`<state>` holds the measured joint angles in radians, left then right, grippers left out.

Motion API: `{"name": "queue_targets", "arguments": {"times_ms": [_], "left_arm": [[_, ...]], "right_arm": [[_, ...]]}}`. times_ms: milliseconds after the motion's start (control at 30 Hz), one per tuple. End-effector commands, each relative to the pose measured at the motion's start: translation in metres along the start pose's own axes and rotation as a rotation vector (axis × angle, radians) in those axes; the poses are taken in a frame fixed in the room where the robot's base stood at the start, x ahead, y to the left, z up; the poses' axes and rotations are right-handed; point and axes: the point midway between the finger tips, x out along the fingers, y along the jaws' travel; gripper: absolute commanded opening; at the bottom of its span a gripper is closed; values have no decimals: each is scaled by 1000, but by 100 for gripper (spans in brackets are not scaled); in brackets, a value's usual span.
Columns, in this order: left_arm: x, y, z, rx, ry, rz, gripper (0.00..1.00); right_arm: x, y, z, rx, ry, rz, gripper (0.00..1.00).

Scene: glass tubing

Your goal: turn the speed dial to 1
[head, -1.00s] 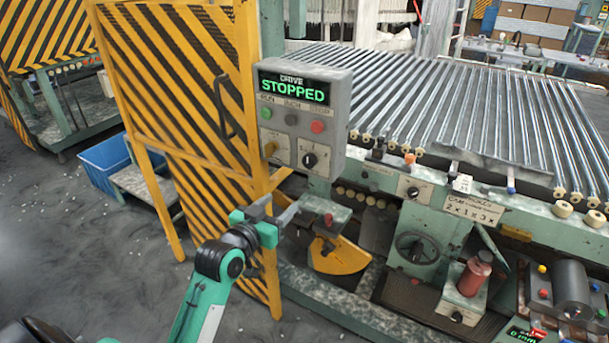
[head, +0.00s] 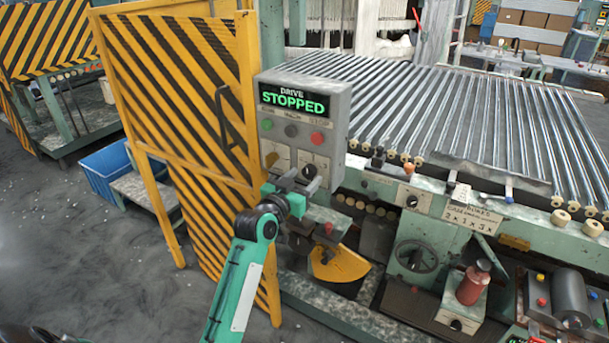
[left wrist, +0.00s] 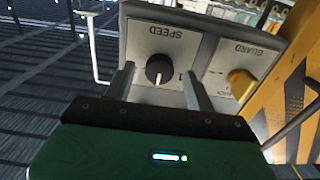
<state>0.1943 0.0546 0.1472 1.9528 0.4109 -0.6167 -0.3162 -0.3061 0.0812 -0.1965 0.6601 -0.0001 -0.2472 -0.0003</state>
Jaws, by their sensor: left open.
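The speed dial (head: 310,171) is a black round knob on a white plate, low on the grey drive box (head: 342,110). In the left wrist view the speed dial (left wrist: 160,70) appears upside down under the word SPEED, with a white pointer mark towards the picture's bottom and a "1" printed to its right. My left gripper (head: 290,181) is open just below and in front of the box. In the left wrist view its fingers (left wrist: 158,78) stand on either side of the dial, apparently not touching it. My right gripper is not in view.
A yellow guard knob (head: 271,160) sits beside the speed dial. Green, dark and red buttons lie above, under a display (head: 294,97) reading STOPPED. A yellow-and-black striped guard door (head: 190,110) stands close at left. Glass tubes (head: 440,110) lie on rollers at right.

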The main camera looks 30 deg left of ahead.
Motion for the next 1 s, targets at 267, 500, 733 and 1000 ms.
{"name": "queue_targets", "arguments": {"times_ms": [267,500,733,1000], "left_arm": [[12,0,0,-1,0,1,55],[12,0,0,0,0,0,44],[11,0,0,0,0,0,11],[11,0,-1,-40,-1,1,11]], "right_arm": [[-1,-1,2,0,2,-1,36],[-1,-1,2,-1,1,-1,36],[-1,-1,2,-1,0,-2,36],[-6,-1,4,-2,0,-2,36]]}}
